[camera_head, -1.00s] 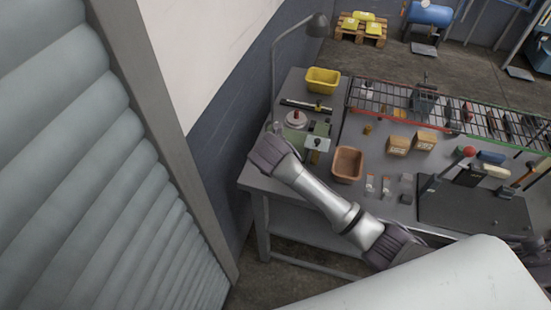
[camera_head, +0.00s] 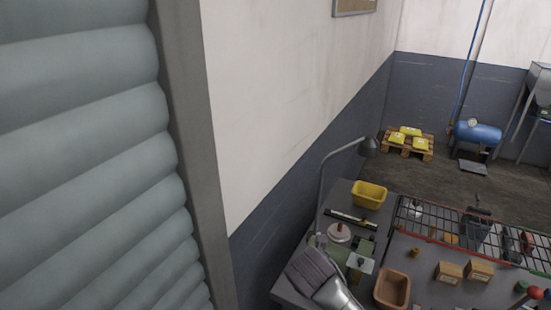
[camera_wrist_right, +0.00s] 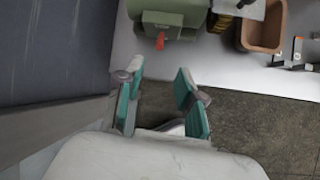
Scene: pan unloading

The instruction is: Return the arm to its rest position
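My right gripper (camera_wrist_right: 160,76) shows in the right wrist view with its two teal fingers apart and nothing between them. It is beyond the edge of the grey workbench (camera_wrist_right: 215,65), with floor and a dark wall around it. In the head view, part of my arm (camera_head: 335,293) shows at the bottom, over the left end of the bench; no gripper fingers are visible there. My left gripper is not in view.
A green machine (camera_wrist_right: 172,17) and a brown bin (camera_wrist_right: 262,47) stand on the bench close to the right gripper. A yellow bin (camera_head: 369,196), a lamp (camera_head: 368,147) and a wire rack (camera_head: 470,230) are on the bench. A ribbed shutter (camera_head: 80,160) fills the left.

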